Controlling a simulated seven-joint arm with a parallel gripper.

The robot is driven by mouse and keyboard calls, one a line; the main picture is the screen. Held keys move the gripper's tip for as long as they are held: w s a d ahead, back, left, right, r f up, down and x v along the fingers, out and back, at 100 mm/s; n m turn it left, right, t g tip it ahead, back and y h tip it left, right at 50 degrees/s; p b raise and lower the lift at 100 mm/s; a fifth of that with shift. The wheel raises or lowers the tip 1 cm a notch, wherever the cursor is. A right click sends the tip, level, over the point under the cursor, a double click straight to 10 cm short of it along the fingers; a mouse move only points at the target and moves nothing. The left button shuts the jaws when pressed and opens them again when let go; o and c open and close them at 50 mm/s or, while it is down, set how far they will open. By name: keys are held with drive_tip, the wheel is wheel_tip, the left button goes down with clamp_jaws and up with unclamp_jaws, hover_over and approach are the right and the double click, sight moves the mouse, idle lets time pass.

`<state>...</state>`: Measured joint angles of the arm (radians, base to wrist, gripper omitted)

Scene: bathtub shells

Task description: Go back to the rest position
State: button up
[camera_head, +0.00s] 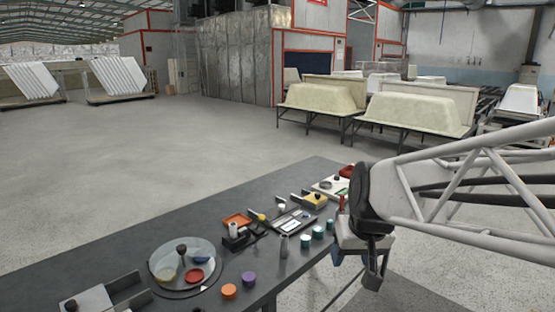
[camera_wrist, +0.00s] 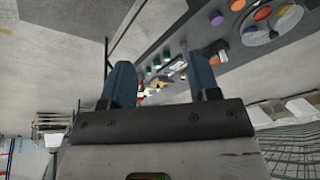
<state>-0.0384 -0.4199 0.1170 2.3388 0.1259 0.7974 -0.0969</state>
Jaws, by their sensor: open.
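My gripper (camera_head: 357,267) hangs off the right front edge of the dark table, at the end of my white lattice arm. In the wrist view its two blue fingers (camera_wrist: 162,85) stand apart with nothing between them. It is open and empty. In the head view its fingertips are partly hidden by the wrist housing. The dark table (camera_head: 130,247) stretches from lower left to upper right, and it also shows tilted in the wrist view (camera_wrist: 175,35).
A round tray (camera_head: 211,257) with coloured pieces stands on the table. An orange cap (camera_head: 229,291), a purple cap (camera_head: 249,279) and several teal caps (camera_head: 305,241) lie along the front edge. Bathtub shells (camera_head: 415,108) stand behind. The floor (camera_head: 180,150) beyond is clear.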

drive_tip(key=s+d+f, duration=0.1)
drive_tip(key=s+d, duration=0.1)
drive_tip(key=s, duration=0.5)
drive_tip(key=s+d+f+g+h, duration=0.1)
drive_tip(key=s, duration=0.6)
drive_tip(key=shift+s+d+f+m, duration=0.3)
drive_tip(key=shift+d+m, duration=0.05)
drive_tip(key=shift+m, duration=0.05)
